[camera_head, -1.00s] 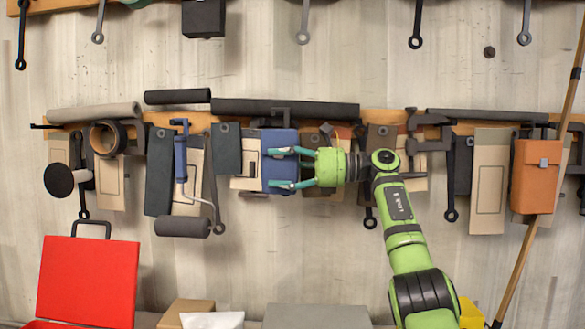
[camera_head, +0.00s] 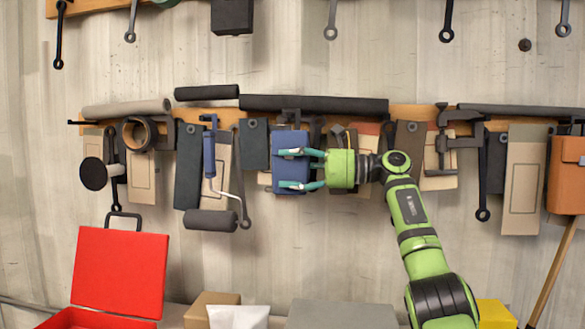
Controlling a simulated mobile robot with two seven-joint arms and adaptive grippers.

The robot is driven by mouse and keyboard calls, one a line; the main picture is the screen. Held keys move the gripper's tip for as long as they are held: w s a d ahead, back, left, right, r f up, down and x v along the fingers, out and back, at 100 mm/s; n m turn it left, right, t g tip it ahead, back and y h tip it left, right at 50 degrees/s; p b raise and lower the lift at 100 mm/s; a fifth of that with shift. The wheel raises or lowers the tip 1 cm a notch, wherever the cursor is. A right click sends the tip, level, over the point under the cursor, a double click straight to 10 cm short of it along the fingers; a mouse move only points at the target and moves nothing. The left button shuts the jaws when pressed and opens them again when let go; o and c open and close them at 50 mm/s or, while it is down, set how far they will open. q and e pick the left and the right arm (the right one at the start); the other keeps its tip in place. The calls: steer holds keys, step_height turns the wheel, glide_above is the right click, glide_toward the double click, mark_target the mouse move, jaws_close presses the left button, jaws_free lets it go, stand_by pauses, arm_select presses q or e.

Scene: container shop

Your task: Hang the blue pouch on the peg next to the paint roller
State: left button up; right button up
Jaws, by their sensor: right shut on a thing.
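The blue pouch (camera_head: 290,179) is in front of the tool rack, to the right of the paint roller. My right gripper (camera_head: 284,169) is shut on it from the right, its teal fingers across the pouch's front. The paint roller (camera_head: 209,163) has a blue handle and a dark roller, and hangs from the rack. A dark grey flat piece (camera_head: 254,146) hangs between roller and pouch. Whether the pouch is on a peg is unclear. My left gripper is out of view.
The wooden rack rail (camera_head: 402,113) holds crowded tools and cards. An orange pouch (camera_head: 567,176) hangs at far right. An open red case (camera_head: 119,270), a cardboard box (camera_head: 208,306) and a grey box (camera_head: 341,315) stand below. The wall between is mostly clear.

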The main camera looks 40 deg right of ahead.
steer(key=o, duration=1.5)
steer(key=shift+c, duration=0.2)
steer(key=v, duration=1.2)
